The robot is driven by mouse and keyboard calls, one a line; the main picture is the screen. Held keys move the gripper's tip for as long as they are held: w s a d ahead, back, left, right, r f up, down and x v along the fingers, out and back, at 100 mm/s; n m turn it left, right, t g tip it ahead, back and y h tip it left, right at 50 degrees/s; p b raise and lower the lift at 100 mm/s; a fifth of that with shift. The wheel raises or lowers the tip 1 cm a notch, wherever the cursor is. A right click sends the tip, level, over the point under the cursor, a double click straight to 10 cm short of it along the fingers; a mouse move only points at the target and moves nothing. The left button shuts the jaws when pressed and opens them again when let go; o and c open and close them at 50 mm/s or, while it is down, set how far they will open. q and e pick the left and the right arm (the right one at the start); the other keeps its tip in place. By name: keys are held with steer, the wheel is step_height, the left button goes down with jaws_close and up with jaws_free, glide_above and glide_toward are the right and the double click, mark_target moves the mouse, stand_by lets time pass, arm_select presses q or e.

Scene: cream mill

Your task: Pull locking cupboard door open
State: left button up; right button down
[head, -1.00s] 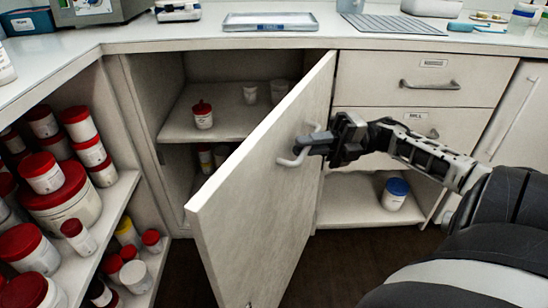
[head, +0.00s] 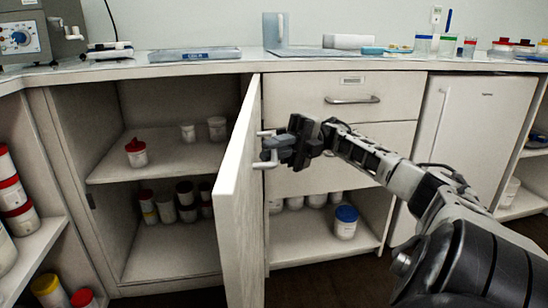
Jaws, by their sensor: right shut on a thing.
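The cupboard door (head: 236,208) is white and stands wide open, seen nearly edge-on in the head view. Its metal bar handle (head: 264,164) is on the door's right-hand face. My right gripper (head: 277,151) is shut on the handle; the fingers partly hide it. The open cupboard (head: 150,168) lies to the left of the door, with a shelf across it. Any lock on the door cannot be made out. My left gripper is not in view.
Jars stand inside the cupboard, including a red-lidded one (head: 136,153). A drawer unit (head: 344,95) and an open bay with a blue-lidded jar (head: 346,222) are right of the door. A shelf (head: 36,243) with red-lidded jars borders the left. The counter (head: 230,66) runs above.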

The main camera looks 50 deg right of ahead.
steer(key=shift+d+r, duration=0.1)
stand_by(0.3)
steer(key=c, duration=1.5)
jaws_free()
steer(key=shift+w, duration=0.1)
